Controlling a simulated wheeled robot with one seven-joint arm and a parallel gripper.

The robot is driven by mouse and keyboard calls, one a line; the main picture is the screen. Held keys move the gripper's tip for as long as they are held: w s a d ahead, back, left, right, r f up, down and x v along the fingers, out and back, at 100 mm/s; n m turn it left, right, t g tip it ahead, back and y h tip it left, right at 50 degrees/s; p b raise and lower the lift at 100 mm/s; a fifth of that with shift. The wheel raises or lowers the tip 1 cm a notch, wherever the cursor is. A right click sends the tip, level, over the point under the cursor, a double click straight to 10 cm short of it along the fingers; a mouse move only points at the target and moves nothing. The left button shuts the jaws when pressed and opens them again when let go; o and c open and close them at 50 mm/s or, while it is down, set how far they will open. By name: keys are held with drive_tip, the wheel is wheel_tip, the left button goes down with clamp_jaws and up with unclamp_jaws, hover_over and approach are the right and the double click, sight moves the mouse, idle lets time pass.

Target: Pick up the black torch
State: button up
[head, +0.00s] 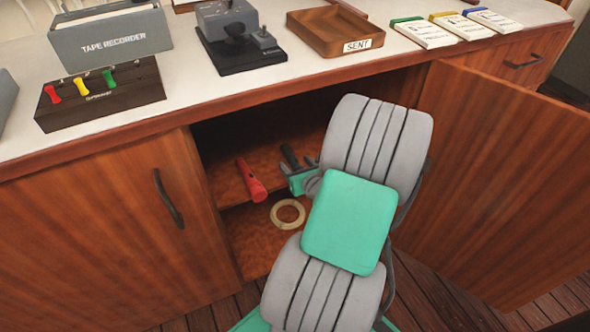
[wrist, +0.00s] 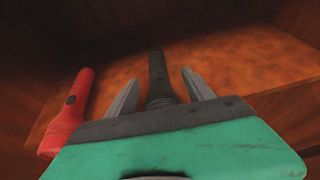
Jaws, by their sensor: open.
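The black torch (wrist: 158,82) lies on the cabinet shelf, pointing away from me in the wrist view. It also shows in the head view (head: 290,156), partly hidden behind my gripper. My gripper (wrist: 160,86) is open, with one finger on each side of the black torch. I cannot tell whether the fingers touch it. In the head view, my gripper (head: 291,168) reaches into the open cabinet.
A red torch (head: 251,181) lies on the shelf (head: 226,182) left of my gripper. A beige ring (head: 288,214) lies lower in the cabinet. The open cabinet door (head: 510,180) stands right of my arm. The counter (head: 185,75) is above.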

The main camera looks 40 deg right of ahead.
drive_tip(key=shift+w+d+f, duration=0.1)
drive_tip(key=shift+w, duration=0.2)
clamp_jaws()
idle(0.5)
